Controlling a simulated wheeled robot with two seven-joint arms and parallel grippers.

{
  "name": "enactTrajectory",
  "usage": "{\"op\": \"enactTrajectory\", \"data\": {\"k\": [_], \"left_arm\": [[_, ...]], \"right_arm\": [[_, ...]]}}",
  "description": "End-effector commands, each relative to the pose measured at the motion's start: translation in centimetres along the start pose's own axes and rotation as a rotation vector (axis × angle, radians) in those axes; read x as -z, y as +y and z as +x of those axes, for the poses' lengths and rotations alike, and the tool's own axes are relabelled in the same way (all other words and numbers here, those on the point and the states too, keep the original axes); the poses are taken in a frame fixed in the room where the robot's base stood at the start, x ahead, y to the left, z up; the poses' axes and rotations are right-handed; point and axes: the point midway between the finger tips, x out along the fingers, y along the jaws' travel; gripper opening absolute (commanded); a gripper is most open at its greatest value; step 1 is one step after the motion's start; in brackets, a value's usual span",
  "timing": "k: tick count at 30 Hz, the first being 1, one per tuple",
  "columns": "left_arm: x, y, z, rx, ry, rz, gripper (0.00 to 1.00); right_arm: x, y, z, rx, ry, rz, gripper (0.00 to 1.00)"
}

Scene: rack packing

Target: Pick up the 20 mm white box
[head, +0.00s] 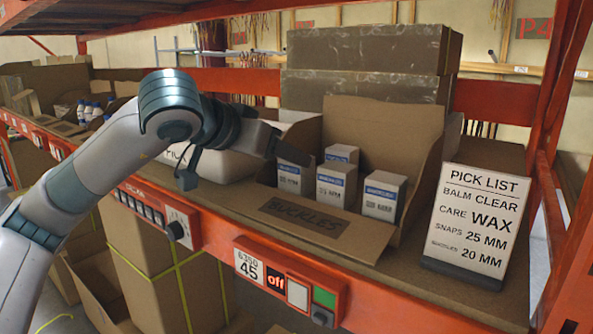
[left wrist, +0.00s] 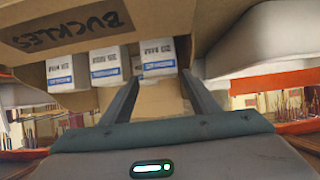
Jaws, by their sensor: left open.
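Several white boxes with blue label bands stand upright in an open cardboard bin (head: 410,165) marked BUCKLES. In the head view there is a left box (head: 289,180), a middle box (head: 336,187), a right box (head: 384,196) and one behind (head: 342,153). Their size print is too small to tell surely which is 20 mm. My left gripper (head: 274,146) is open and empty at the bin's left side, close to the left box. In the upside-down left wrist view, its spread fingers (left wrist: 160,78) point towards that box (left wrist: 155,55). My right gripper is not in view.
A pick list sign (head: 475,220) stands right of the bin, listing buckles 20 mm. A white container (head: 225,165) sits left of the bin. Large brown cartons (head: 370,50) are stacked behind. The orange shelf edge (head: 390,312) runs along the front.

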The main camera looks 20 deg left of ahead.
Motion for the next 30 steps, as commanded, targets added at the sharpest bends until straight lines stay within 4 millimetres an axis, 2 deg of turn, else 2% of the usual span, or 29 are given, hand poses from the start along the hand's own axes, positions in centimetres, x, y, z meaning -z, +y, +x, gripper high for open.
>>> {"op": "enactTrajectory", "data": {"k": [3,10,25,26,30], "left_arm": [[0.2,-0.1,1.1,-0.001,-0.004,-0.002,0.55],[0.0,-0.2,3.5,0.0,-0.003,-0.002,0.55],[-0.1,-0.2,3.8,0.0,0.0,-0.001,0.55],[-0.1,-0.2,3.8,0.0,0.0,-0.001,0.52],[-0.1,-0.2,3.8,0.0,0.0,-0.001,0.19]], "right_arm": [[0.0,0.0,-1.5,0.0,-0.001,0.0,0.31],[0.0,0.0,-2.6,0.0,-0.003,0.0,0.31],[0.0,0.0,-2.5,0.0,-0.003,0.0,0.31],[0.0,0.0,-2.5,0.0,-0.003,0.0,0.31],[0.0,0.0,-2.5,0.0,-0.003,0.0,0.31]]}}
